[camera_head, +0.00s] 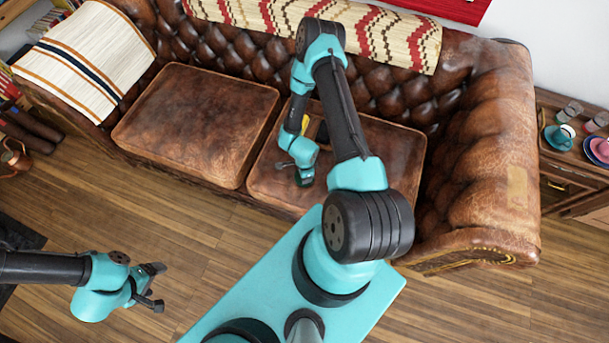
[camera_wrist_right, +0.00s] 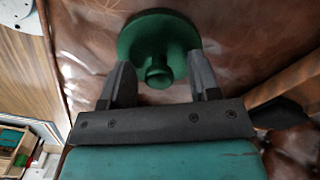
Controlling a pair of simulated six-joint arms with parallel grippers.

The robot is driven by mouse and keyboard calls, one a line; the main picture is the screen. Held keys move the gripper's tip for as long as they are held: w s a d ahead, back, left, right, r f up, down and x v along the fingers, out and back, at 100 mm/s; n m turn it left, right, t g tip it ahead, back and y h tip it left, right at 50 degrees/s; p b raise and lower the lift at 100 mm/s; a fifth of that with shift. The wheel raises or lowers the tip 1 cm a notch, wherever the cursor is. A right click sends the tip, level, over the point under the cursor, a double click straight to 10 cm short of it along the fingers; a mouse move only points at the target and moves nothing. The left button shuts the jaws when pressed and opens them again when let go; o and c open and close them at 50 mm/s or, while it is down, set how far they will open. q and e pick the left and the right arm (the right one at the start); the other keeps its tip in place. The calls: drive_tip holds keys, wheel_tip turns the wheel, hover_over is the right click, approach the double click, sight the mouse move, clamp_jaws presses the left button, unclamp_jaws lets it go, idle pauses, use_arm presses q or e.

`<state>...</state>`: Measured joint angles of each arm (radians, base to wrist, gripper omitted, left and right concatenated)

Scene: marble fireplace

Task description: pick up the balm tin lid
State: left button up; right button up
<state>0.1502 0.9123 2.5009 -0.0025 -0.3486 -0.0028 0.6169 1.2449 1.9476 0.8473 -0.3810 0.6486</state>
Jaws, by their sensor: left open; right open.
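The balm tin lid is a dark green disc with a round knob (camera_wrist_right: 158,30) in the right wrist view, over the brown leather seat. My right gripper (camera_wrist_right: 162,68) is open, with one finger on each side of the knob; I cannot tell whether either finger touches the lid. In the head view my right gripper (camera_head: 291,165) is low over the right seat cushion, beside a small dark green shape (camera_head: 305,177) that looks like the lid, partly hidden by the gripper. My left gripper (camera_head: 155,286) is open and empty above the wooden floor, far from the lid.
The brown leather sofa (camera_head: 200,118) has a left armrest with a striped cloth (camera_head: 85,55) and a high right armrest (camera_head: 500,150). A yellow and black item (camera_head: 304,123) lies behind my right wrist. A side table at right holds cups (camera_head: 562,133). The left cushion is clear.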

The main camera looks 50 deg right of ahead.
drive_tip(key=c, duration=1)
wheel_tip(320, 180, up, 28)
idle(0.7)
idle(0.5)
